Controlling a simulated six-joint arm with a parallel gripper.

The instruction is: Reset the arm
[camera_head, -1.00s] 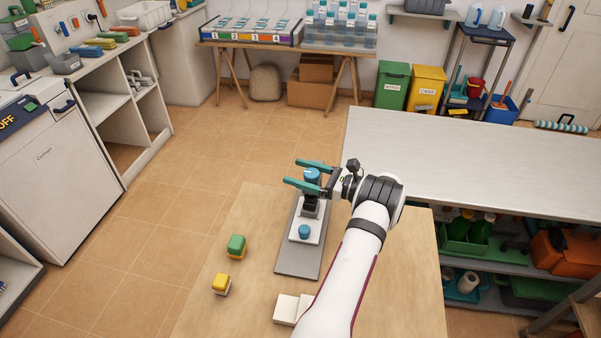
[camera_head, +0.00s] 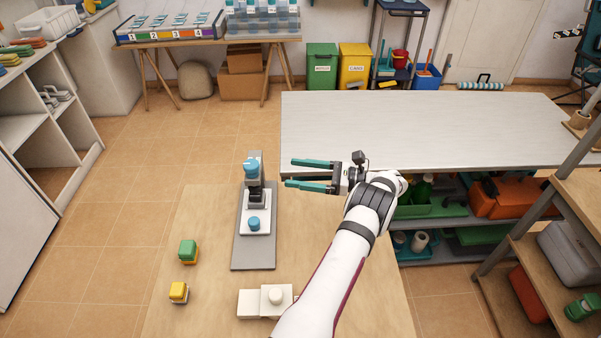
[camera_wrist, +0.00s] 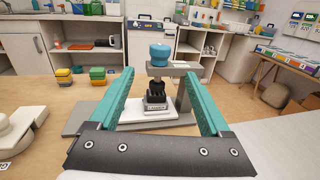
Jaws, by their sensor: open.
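My gripper (camera_head: 312,174) has teal fingers, spread apart with nothing between them. In the head view it is above the wooden table, to the right of a grey stand with a blue knob on top (camera_head: 251,168). The stand rises from a grey base plate (camera_head: 254,258), with a second blue piece (camera_head: 254,223) lower on its white block. In the wrist view the stand's blue knob (camera_wrist: 160,54) shows beyond the fingers, framed by the open gripper (camera_wrist: 165,80).
White blocks, one with a round knob (camera_head: 275,296), lie near the front beside my arm. A long pale counter (camera_head: 420,125) stands behind; tiled floor lies left.

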